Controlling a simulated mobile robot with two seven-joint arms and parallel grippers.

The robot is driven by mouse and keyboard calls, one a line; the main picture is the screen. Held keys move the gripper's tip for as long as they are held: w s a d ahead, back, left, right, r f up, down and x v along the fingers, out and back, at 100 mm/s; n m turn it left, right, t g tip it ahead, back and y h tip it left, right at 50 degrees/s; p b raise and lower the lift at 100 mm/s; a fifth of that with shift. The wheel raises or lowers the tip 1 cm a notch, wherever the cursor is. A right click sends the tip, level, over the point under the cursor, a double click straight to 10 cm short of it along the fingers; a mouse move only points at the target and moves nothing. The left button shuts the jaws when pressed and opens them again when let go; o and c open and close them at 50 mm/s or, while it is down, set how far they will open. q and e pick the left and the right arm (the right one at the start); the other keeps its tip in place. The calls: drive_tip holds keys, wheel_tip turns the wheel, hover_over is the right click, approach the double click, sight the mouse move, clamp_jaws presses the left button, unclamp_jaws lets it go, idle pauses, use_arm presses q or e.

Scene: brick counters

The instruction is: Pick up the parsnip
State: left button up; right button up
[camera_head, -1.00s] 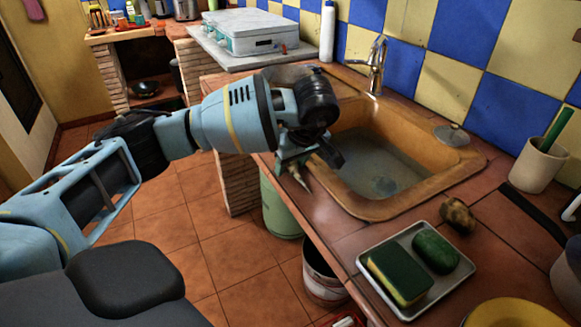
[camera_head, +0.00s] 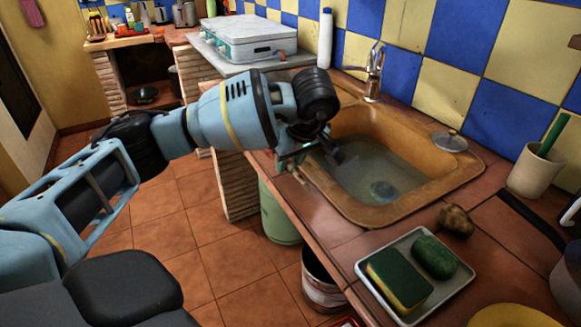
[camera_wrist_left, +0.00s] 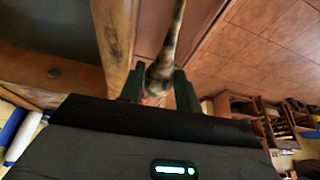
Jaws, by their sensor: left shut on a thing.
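The parsnip (camera_wrist_left: 165,62) is a pale, brown-mottled, tapering root between the two green fingers of my left gripper (camera_wrist_left: 158,85) in the left wrist view. Its thin end points away from the gripper. In the head view, my left gripper (camera_head: 297,158) is at the left front rim of the sink, and a small part of the parsnip (camera_head: 299,176) shows below it, near the counter. I cannot tell whether the parsnip touches the counter. The gripper is shut on it. My right gripper is not in view.
The orange sink (camera_head: 400,213) holds cloudy water, with a tap (camera_head: 374,70) behind. A metal tray (camera_head: 402,310) holds a sponge (camera_head: 398,279) and a green item (camera_head: 435,257). A brown lump (camera_head: 455,221) and a cup (camera_head: 535,172) stand right. Buckets stand below the counter edge.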

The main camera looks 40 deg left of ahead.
use_arm(q)
drive_tip(key=s+d+r+p, duration=0.1)
drive_tip(key=s+d, duration=0.1)
drive_tip(key=s, duration=0.5)
drive_tip(key=s+d+r+p, duration=0.1)
drive_tip(key=s, duration=0.7)
drive_tip(key=shift+s+d+r, duration=0.25)
drive_tip(key=shift+s+d, duration=0.05)
drive_tip(key=shift+d, duration=0.05)
